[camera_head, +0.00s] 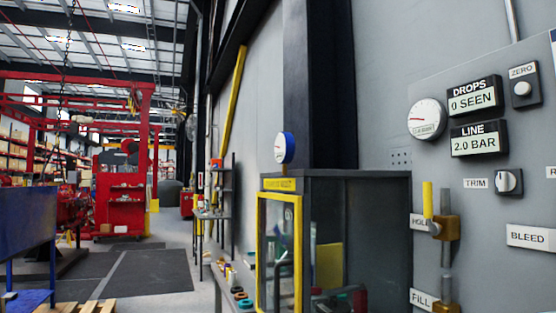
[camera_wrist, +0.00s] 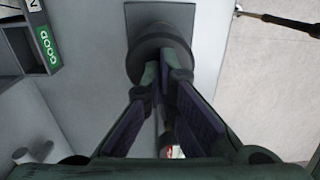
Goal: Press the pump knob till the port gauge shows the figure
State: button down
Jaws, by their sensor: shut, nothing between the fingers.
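In the wrist view my gripper (camera_wrist: 165,70) has its two fingers brought together at the tips. The tips are at a dark round knob-like piece (camera_wrist: 160,42) on a grey plate (camera_wrist: 205,14). I cannot tell whether they touch it, or whether it is the pump knob. In the head view a white round gauge (camera_head: 427,119) is on the grey panel; its small lettering is unreadable. A second gauge with a blue rim (camera_head: 284,148) stands above the yellow-framed cabinet. I cannot tell which is the port gauge. My gripper is outside the head view.
The panel carries a DROPS display (camera_head: 473,99) reading 0 SEEN, a LINE display (camera_head: 478,139) reading 2.0 BAR, a ZERO button (camera_head: 522,88), a TRIM knob (camera_head: 508,181) and a yellow-handled valve (camera_head: 428,201). A green GOOD label (camera_wrist: 47,46) is left of my fingers.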

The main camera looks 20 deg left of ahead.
jog(key=shift+f+b, duration=1.65)
jog(key=shift+f, duration=0.9)
jog(key=shift+r+p, duration=2.95)
jog(key=shift+r, duration=0.7)
